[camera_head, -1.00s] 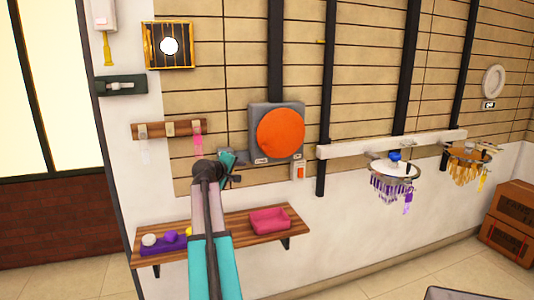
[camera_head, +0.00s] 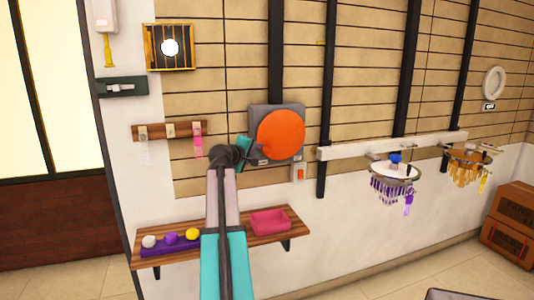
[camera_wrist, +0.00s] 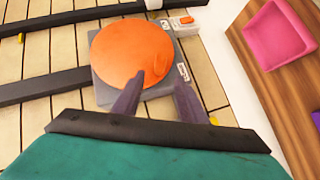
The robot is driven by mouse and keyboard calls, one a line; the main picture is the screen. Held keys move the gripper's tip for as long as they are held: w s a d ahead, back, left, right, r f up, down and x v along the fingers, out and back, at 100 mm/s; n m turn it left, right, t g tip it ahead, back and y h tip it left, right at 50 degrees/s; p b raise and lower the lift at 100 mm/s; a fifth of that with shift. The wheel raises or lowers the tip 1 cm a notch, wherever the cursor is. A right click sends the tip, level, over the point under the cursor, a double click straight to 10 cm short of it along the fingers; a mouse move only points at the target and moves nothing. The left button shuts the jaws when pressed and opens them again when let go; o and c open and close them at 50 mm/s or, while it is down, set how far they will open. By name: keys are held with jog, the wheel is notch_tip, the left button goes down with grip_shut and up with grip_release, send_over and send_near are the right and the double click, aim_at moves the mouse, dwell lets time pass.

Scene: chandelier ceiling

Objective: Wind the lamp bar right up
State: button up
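A white lamp bar (camera_head: 335,151) runs along the wall at mid height. Two lamps hang at it: one with purple drops (camera_head: 393,178) and one with amber drops (camera_head: 468,163). Left of the bar, a large orange disc (camera_head: 281,134) sits on a grey wall box (camera_head: 262,112); the disc also fills the middle of the wrist view (camera_wrist: 132,53). My gripper (camera_wrist: 159,76) is open and empty, its two purple fingers apart in front of the disc and box; contact cannot be told. In the head view its fingers are hidden around the disc's left edge.
A small switch box with an orange rocker (camera_head: 300,172) is below right of the disc. A wooden shelf (camera_head: 222,229) below holds a pink tray (camera_head: 269,223) and a purple holder (camera_head: 170,246). A peg rail (camera_head: 188,130) is at left. Cardboard boxes (camera_head: 512,210) stand at far right.

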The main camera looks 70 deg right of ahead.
aim_at(266, 151)
jog(key=p+x, duration=0.2)
jog(key=x, duration=0.8)
jog(key=shift+d, duration=0.25)
jog(key=shift+p+x, duration=0.35)
jog(key=shift+x, duration=0.65)
